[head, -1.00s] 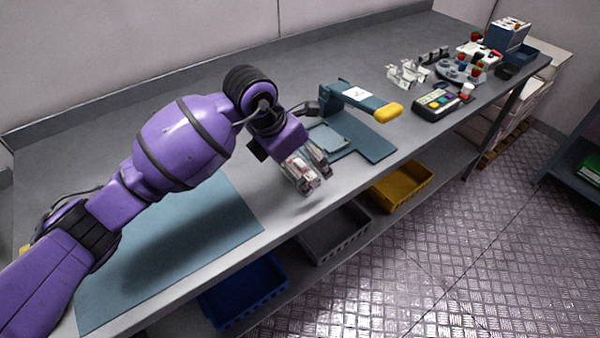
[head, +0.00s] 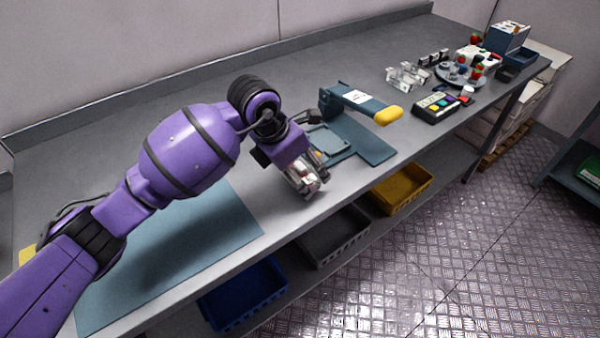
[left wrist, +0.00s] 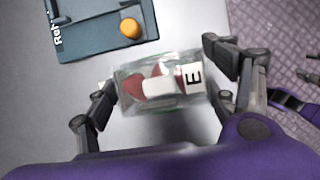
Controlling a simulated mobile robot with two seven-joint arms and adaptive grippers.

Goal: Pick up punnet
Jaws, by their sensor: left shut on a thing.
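A small clear punnet (left wrist: 160,86) holding red pieces and a white block marked "E" shows in the left wrist view. It sits between the two fingers of my left gripper (left wrist: 160,75), which is shut on its two ends. In the head view, my left gripper (head: 310,184) is over the bench's front edge area, with the punnet (head: 305,176) partly hidden between its fingers. I cannot tell whether the punnet touches the bench.
A teal press (head: 352,97) with a yellow handle stands just right of my gripper. A teal mat (head: 170,245) lies to the left. A keypad (head: 436,107), clear containers (head: 405,75) and a round turntable (head: 459,74) stand farther right. Blue, grey and yellow bins sit below.

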